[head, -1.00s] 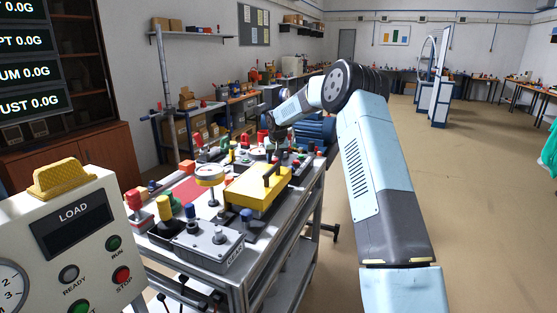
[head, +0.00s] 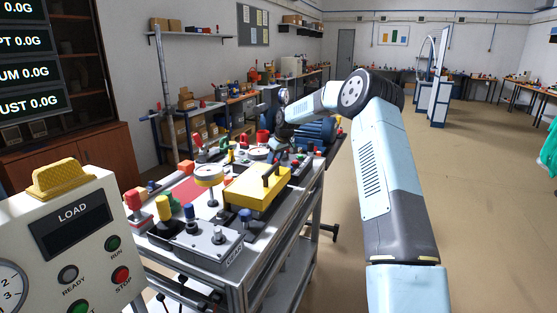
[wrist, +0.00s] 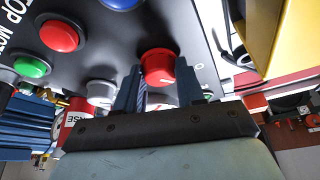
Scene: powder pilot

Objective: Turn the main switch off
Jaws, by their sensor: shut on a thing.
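A round red knob (wrist: 159,67) with a pale mark on its face sits on a dark panel (wrist: 120,42) in the wrist view. My gripper (wrist: 158,88) has one finger on each side of the knob and is shut on it. No label naming the knob as the main switch can be read. In the head view my gripper (head: 277,156) is small and far off, over the back end of the bench (head: 240,285), and the knob cannot be made out there.
A red button (wrist: 59,36), a green button (wrist: 32,66) and a grey button (wrist: 101,92) sit beside the knob. A yellow body (wrist: 295,35) is close at the right. A yellow box with a black handle (head: 257,187) stands on the bench. Floor right of the bench is clear.

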